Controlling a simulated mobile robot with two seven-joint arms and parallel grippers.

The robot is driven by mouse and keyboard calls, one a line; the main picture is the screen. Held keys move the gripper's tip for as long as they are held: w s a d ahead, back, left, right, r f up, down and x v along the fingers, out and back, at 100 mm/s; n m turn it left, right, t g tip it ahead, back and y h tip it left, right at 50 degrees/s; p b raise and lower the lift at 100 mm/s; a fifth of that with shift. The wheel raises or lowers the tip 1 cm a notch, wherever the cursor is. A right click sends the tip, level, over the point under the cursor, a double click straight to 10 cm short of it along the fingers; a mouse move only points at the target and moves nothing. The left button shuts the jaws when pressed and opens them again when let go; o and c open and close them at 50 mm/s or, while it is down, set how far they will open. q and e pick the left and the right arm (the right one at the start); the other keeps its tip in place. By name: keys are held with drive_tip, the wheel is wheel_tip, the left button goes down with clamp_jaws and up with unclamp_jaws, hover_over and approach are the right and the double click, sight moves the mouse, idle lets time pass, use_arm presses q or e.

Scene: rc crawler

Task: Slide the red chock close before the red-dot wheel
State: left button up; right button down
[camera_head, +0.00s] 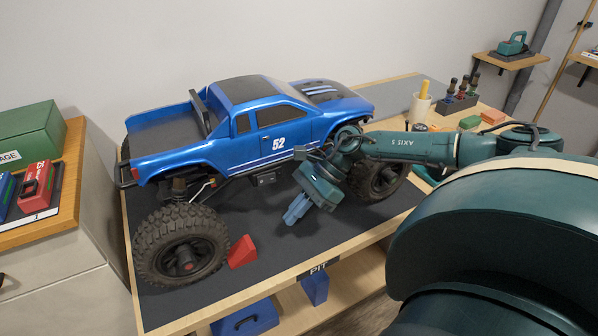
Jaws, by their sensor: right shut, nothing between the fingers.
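The red chock (242,252), a small wedge, stands on the dark mat just right of the truck's near rear wheel (180,245). The wheel is a knobbly black tyre with a small reddish spot at its hub. The chock's left end looks very near the tyre; I cannot tell whether they touch. My right gripper (297,212) is shut and empty, pointing down over the mat, to the right of the chock and apart from it. My left gripper is not in view.
The blue truck (250,125) stands above the chock on the mat (290,245). Its near front wheel (378,178) is partly behind my right arm. The table's wooden front edge (345,252) runs close by. A cup and tool holder (456,103) stand at the far right.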

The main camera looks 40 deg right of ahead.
sight(248, 242)
drive_tip(key=x, duration=0.4)
drive_tip(key=shift+w+r, duration=0.1)
drive_tip(key=a, duration=0.1)
drive_tip(key=w+a+p, duration=0.1)
drive_tip(key=a, duration=0.1)
drive_tip(key=shift+a, duration=0.15)
drive_tip(key=shift+a+f+p, duration=0.25)
drive_tip(key=shift+a+p, duration=0.1)
drive_tip(key=shift+a, duration=0.05)
drive_tip(key=a, duration=0.1)
drive_tip(key=w+a+b, duration=0.1)
drive_tip(key=a, duration=0.1)
drive_tip(key=shift+a, duration=0.55)
